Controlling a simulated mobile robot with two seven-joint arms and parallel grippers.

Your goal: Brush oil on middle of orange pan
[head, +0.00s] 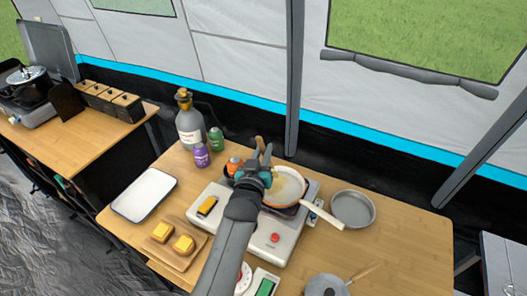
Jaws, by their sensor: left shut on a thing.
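The orange pan (301,190) sits on the portable stove (265,238), its pale handle pointing to the lower right. A yellowish patch shows on its light inside. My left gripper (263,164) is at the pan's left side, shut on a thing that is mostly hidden. A small brown piece (259,142), perhaps the brush handle, sticks up above the fingers. I cannot tell whether bristles touch the pan. My right gripper is not in view.
A large bottle (189,122), a purple bottle (201,155) and a green bottle (216,138) stand behind left. A white tray (145,194) and a wooden board (166,250) with yellow-topped pieces lie left. A grey pan (353,208) is right. The table's right end is clear.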

